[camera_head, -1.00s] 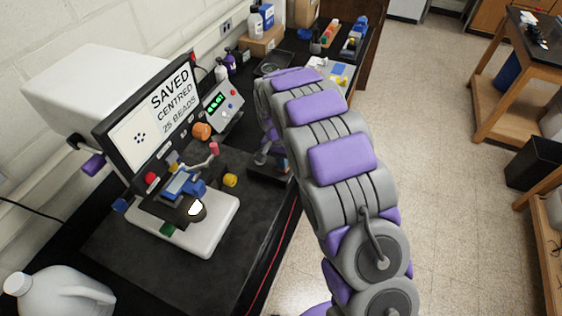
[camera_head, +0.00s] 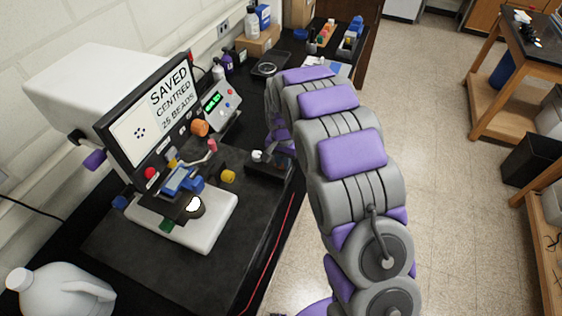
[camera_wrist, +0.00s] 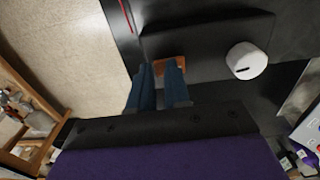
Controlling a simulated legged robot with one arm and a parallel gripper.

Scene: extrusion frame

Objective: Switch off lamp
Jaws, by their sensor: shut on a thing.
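The microscope (camera_head: 180,225) stands at the left with a bright white lit spot (camera_head: 194,204) on its stage. A black box (camera_head: 268,172) with a white round knob (camera_head: 257,156) sits to its right. The wrist view also shows the knob (camera_wrist: 247,60) and, at the box's near edge, a small orange-brown piece (camera_wrist: 170,65), probably a switch. My gripper (camera_wrist: 161,68) has its blue fingers closed around that piece, left of the knob. The fingertips partly hide it. In the head view my arm largely hides the gripper (camera_head: 284,148).
The screen (camera_head: 150,115) reads "SAVED CENTRED 25 BEADS". A control box with green digits (camera_head: 215,102) stands behind. A white jug (camera_head: 60,292) is at the front left. Bottles and trays fill the far bench.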

